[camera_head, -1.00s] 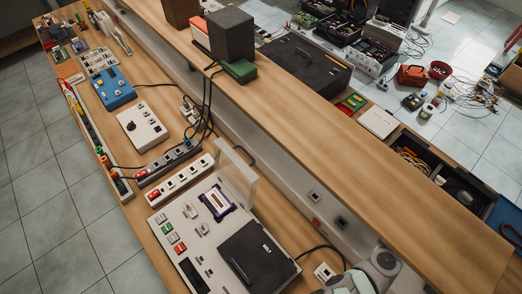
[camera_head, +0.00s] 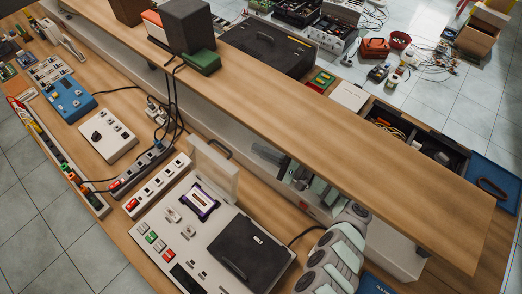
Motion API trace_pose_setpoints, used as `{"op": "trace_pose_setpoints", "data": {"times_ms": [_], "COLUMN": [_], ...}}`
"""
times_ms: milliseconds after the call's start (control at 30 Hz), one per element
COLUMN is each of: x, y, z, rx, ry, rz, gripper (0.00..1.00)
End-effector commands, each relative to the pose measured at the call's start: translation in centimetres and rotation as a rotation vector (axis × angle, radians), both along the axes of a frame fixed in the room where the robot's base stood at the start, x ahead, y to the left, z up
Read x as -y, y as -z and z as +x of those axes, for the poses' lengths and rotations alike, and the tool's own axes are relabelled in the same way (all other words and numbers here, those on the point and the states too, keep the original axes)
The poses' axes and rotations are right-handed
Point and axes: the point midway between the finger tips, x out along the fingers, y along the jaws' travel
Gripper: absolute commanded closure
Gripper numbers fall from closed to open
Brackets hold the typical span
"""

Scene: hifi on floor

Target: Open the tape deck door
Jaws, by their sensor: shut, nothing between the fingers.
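The hifi unit (camera_head: 205,262) is a light grey panel on the wooden bench at the lower middle. A black lid (camera_head: 248,249) lies flat on the unit's right part. I cannot tell for sure which of these is the tape deck door; the clear panel looks open. My gripper (camera_head: 263,153) is shut and empty, to the right of the clear panel and apart from it, below the shelf edge. My arm comes in from the lower right.
A long wooden shelf (camera_head: 370,150) runs above the bench, close to my gripper. A power strip (camera_head: 157,184), a white box (camera_head: 108,141) and a blue box (camera_head: 68,98) stand to the left. Black cables hang near the middle.

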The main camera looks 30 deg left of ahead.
Motion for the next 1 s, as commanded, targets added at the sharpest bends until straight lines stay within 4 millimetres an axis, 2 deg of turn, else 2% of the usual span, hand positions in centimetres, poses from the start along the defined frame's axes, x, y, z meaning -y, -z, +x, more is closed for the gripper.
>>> {"op": "trace_pose_setpoints", "data": {"times_ms": [100, 300, 433, 600, 1000], "x": [-2.7, -6.7, -6.5, -6.8, -6.8], "y": [-0.4, -0.7, -1.7, -1.9, -1.9], "z": [-0.4, -0.9, -2.0, -3.2, -4.3], "rx": [-0.003, -0.005, 0.001, 0.0, -0.001], "ry": [-0.002, 0.0, 0.005, 0.002, 0.003], "rz": [-0.001, -0.003, 0.001, 0.001, -0.003], "gripper": [1.0, 1.0, 1.0, 1.0, 1.0]}}
